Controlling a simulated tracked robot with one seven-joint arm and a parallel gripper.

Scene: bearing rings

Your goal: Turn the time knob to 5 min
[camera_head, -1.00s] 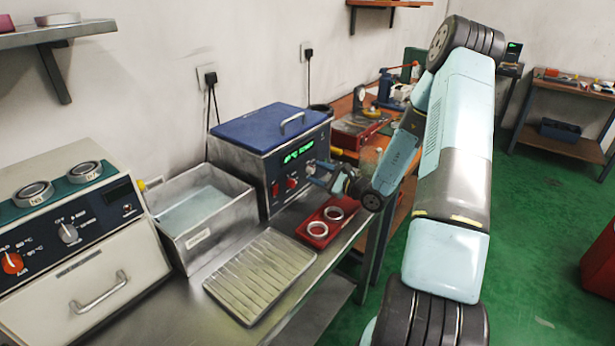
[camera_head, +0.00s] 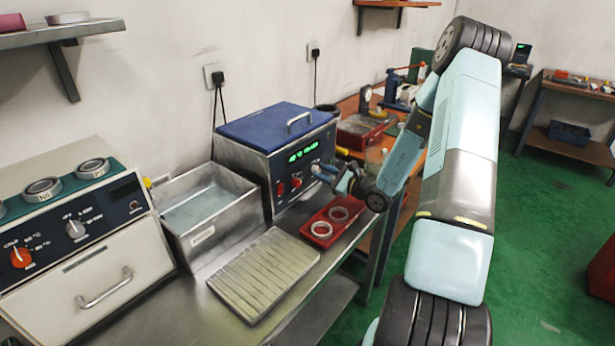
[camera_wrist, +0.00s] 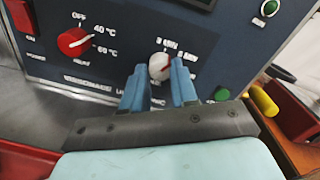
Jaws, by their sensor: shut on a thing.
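The blue-lidded cleaner (camera_head: 262,160) has a dark front panel with a lit green display (camera_head: 303,152). Its pale grey time knob (camera_wrist: 159,66) shows in the wrist view, below printed minute marks that are blurred. A red line on the knob points up and right, but I cannot tell exactly at which mark. My gripper (camera_wrist: 158,88) is shut on the time knob, one blue finger on each side. In the head view my gripper (camera_head: 322,173) is at the right part of the panel and hides the knob.
A red temperature knob (camera_wrist: 74,42) is left of the time knob, and a green button (camera_wrist: 221,94) is close to the right finger. A red tray (camera_head: 322,232) with two rings lies below my gripper. A ribbed metal tray (camera_head: 262,275) and a steel basin (camera_head: 205,212) stand nearby.

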